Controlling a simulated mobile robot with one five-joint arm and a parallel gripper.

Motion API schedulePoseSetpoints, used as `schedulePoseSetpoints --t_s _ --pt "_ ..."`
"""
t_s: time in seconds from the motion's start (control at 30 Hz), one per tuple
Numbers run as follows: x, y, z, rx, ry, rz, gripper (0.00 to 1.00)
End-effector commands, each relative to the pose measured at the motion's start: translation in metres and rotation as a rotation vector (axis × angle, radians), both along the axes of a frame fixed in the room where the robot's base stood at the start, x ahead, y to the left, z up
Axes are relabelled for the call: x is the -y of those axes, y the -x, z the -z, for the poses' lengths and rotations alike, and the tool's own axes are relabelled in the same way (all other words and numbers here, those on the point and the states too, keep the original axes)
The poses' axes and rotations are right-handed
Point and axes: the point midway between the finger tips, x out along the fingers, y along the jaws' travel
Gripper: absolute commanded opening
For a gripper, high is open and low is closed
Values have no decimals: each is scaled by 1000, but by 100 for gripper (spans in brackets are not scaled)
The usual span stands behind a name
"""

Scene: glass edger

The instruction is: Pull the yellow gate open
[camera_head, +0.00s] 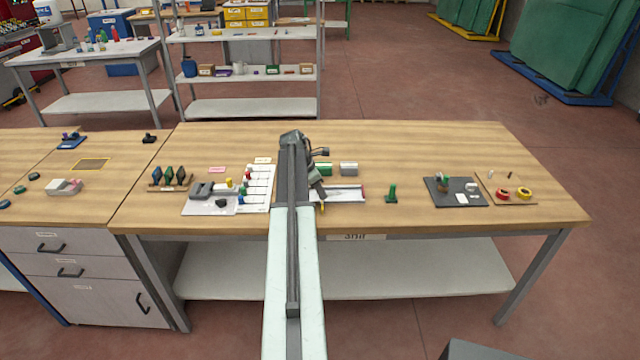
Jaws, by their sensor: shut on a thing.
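My arm reaches straight out over the wooden bench, and my gripper (319,199) points down at the near left end of a small pale tray (345,195) with a red right end. A small yellow piece, which looks like the yellow gate (322,207), shows just below the fingertips at the tray's front left. My gripper is shut on it. Most of the gate and the left part of the tray are hidden by my gripper and arm.
Green and grey boxes (348,169) stand just behind the tray. A green bracket (391,194) stands to the right, then a dark mat (456,191) and a board with tape rolls (525,193). A white board (212,205) with parts lies left. The bench's right front is clear.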

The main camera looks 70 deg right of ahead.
Motion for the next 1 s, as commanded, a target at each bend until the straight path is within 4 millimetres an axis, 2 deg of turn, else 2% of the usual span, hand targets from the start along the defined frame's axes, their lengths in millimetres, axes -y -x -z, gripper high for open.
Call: schedulePoseSetpoints --t_s 0.23,0.27,0.33,0.73,0.87,1.0 --pt "-1 0 0 1 -2 0 0" --pt "-1 0 0 1 -2 0 21" --pt "-1 0 0 1 -1 0 40" --pt "-2 -1 -5 0 -1 -1 40" --pt "-5 -5 -21 0 -1 -1 40" --pt "-12 -12 -47 0 -2 -3 40"
